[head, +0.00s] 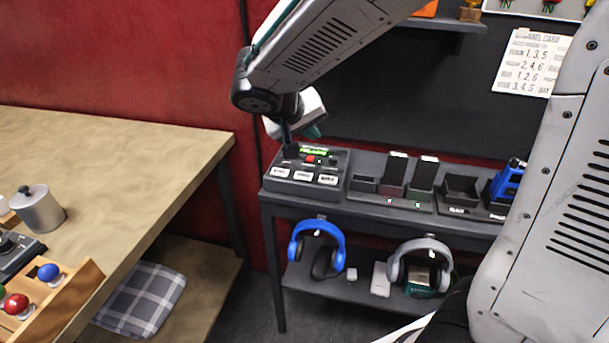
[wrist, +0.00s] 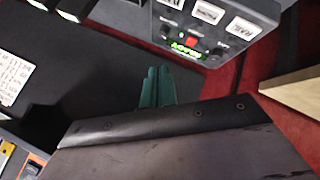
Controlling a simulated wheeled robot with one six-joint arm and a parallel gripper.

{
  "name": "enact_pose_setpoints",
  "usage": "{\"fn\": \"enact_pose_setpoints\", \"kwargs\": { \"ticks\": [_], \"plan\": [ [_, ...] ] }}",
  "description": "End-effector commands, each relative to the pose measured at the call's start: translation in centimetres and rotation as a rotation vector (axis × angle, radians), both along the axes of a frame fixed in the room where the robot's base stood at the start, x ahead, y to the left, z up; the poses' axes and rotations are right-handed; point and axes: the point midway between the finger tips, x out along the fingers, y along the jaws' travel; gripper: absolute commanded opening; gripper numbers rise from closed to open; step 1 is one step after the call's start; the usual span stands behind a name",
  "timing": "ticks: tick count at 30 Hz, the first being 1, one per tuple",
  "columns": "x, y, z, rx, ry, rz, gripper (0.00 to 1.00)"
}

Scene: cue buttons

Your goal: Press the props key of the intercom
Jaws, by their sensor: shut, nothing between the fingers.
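The intercom (head: 297,187) is a dark box at the left end of the grey shelf unit. It has a lit green display (head: 314,150), a red button (head: 310,159) and three white labelled keys (head: 303,175) along its front. My gripper (head: 314,132) has teal fingers, shut and empty, above the intercom's back edge; the fingers (wrist: 157,72) also show in the wrist view, apart from the keys.
Dark holders (head: 391,178) and a blue device (head: 508,180) stand to the right on the same top. Blue headphones (head: 338,240) and grey headphones (head: 396,262) hang below. A wooden table (head: 120,150) is at left. A paper card (head: 533,62) hangs on the dark wall.

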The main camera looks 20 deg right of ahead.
Motion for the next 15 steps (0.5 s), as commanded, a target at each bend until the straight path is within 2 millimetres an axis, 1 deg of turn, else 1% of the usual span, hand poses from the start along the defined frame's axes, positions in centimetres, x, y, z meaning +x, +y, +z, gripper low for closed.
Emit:
{"fn": "enact_pose_setpoints", "kwargs": {
  "ticks": [1,2,5,15],
  "plan": [
    [0.9,0.7,-0.5,-0.008,-0.014,0.011,0.00],
    [1.3,1.0,-0.6,-0.012,-0.023,0.015,0.00],
    [2.1,1.5,-0.9,-0.016,-0.045,0.023,0.00],
    [2.1,1.5,-0.9,-0.018,-0.048,0.021,0.00]
  ]
}}
